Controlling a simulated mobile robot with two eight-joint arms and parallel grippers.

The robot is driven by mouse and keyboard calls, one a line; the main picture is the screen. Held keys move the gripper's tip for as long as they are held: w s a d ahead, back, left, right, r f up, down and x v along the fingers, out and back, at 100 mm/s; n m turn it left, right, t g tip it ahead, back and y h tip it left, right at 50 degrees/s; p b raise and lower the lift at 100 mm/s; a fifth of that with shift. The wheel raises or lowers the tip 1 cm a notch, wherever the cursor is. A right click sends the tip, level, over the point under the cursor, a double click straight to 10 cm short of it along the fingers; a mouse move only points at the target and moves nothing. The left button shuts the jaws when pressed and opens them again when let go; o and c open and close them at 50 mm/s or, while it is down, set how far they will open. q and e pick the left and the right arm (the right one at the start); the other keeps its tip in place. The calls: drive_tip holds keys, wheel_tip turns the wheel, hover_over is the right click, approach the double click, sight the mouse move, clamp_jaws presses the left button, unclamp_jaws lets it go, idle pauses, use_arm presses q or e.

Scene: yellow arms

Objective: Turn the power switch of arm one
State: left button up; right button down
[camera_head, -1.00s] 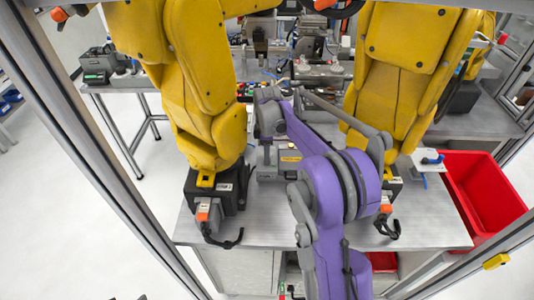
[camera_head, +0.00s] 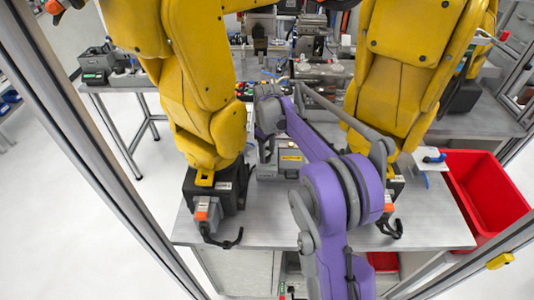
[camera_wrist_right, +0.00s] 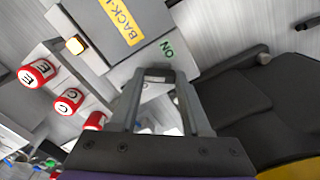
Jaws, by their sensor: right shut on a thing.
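My right gripper (camera_wrist_right: 158,78) is shut on a small dark switch (camera_wrist_right: 157,73), mostly hidden between its fingertips, beside a green "ON" mark (camera_wrist_right: 167,48). The switch sits on a light plate next to a grey box with a yellow "BACK-" label (camera_wrist_right: 120,18). In the head view my purple right arm reaches over the bench, its gripper (camera_head: 266,152) pointing down beside the grey box (camera_head: 290,163) between two yellow arms (camera_head: 185,80) (camera_head: 415,75). The switch cannot be made out there. My left gripper is not in view.
A red bin (camera_head: 485,190) stands right of the bench (camera_head: 330,232). Frame posts (camera_head: 85,150) flank the cell. Open floor (camera_head: 60,220) lies left.

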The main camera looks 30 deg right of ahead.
drive_tip(key=m, duration=0.5)
drive_tip(key=shift+m+b, duration=0.3)
drive_tip(key=m, duration=0.5)
drive_tip(key=shift+s, duration=0.1)
drive_tip(key=shift+m, duration=0.3)
drive_tip(key=shift+c, duration=1.8)
unclamp_jaws()
